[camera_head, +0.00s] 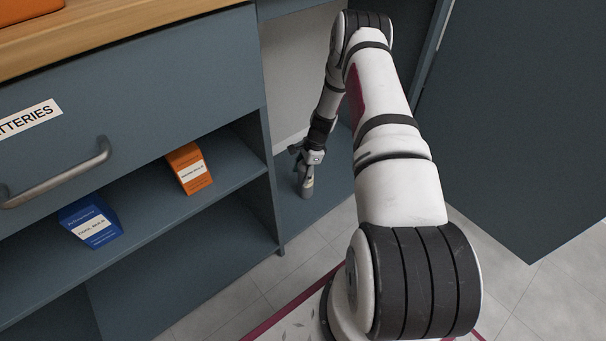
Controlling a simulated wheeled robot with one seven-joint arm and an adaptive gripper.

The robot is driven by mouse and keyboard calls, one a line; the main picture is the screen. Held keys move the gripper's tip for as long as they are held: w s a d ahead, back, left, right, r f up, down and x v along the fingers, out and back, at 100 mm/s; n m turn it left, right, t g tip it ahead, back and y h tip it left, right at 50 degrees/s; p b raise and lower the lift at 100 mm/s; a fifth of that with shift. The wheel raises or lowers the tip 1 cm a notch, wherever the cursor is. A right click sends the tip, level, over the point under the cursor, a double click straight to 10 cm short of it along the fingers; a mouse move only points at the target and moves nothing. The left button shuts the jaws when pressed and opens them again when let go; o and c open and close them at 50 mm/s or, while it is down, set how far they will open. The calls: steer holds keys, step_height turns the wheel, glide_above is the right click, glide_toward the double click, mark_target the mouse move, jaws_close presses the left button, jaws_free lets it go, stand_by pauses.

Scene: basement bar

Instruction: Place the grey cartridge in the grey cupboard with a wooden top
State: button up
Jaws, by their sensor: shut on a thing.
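The grey cupboard (140,116) with a wooden top (135,30) fills the left and middle of the head view. Its right-hand compartment is open, with a bare floor (325,188). My gripper (304,172) points down inside this compartment, close to the divider. It is shut on the grey cartridge (306,188), which is upright, low at the compartment floor. I cannot tell whether its base touches the floor. The fingers hide the cartridge's upper part.
A drawer with a handle (60,178) and a batteries label is at the left. Below it, a shelf holds an orange box (188,168) and a blue box (91,222). An open grey door (515,120) stands at the right. An orange item (28,10) lies on top.

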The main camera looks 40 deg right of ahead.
mark_target(305, 166)
steer(key=o, duration=1.4)
steer(key=shift+f, duration=0.1)
steer(key=shift+o, duration=0.2)
steer(key=shift+d+r, duration=0.1)
steer(key=shift+r, duration=0.3)
steer(key=p+v, duration=0.1)
steer(key=v, duration=0.1)
steer(key=shift+d+r, duration=0.1)
steer(key=shift+r, duration=0.2)
steer(key=s+d+p, duration=0.4)
steer(key=d, duration=0.7)
steer(key=shift+s, duration=0.25)
